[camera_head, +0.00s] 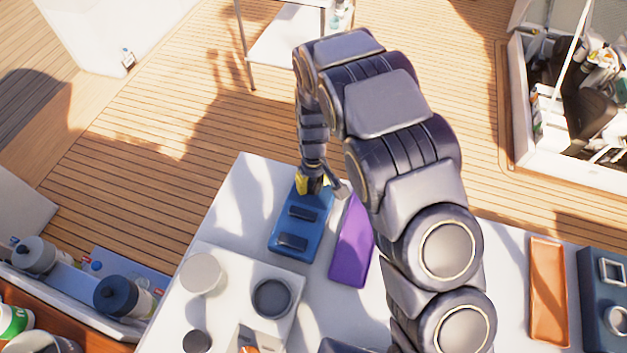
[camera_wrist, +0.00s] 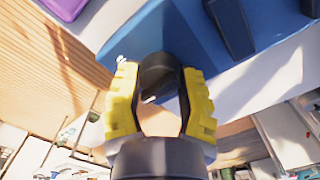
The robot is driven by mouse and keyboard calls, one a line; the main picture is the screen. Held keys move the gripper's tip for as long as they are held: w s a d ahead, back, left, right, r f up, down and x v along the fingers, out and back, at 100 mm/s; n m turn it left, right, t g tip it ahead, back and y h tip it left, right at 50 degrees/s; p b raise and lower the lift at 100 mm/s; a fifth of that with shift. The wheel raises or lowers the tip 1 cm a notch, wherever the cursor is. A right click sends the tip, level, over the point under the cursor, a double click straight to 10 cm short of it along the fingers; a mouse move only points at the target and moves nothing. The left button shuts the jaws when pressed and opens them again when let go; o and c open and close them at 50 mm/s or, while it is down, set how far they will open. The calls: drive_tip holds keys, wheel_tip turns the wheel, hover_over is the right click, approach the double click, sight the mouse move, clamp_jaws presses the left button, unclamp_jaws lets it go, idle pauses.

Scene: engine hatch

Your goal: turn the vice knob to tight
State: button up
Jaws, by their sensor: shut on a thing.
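The blue vice (camera_head: 302,228) with black jaw blocks lies on the white table. It also shows at the top of the wrist view (camera_wrist: 200,40). Its dark round knob (camera_wrist: 158,75) is at the vice's end, between my yellow fingertips. My gripper (camera_head: 312,184) is at the far end of the vice in the head view. In the wrist view my gripper (camera_wrist: 160,98) is shut on the knob, one finger on each side. The knob is mostly hidden by the gripper in the head view.
A purple plate (camera_head: 353,245) lies close to the right of the vice. A white block with round holders (camera_head: 235,290) stands nearer. An orange tray (camera_head: 548,290) and a dark blue panel (camera_head: 603,290) are at the right. Wooden deck surrounds the table's far side.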

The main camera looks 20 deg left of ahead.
drive_tip(key=m, duration=0.4)
drive_tip(key=shift+m, duration=2.2)
drive_tip(key=o, duration=0.9)
drive_tip(key=shift+c, duration=0.2)
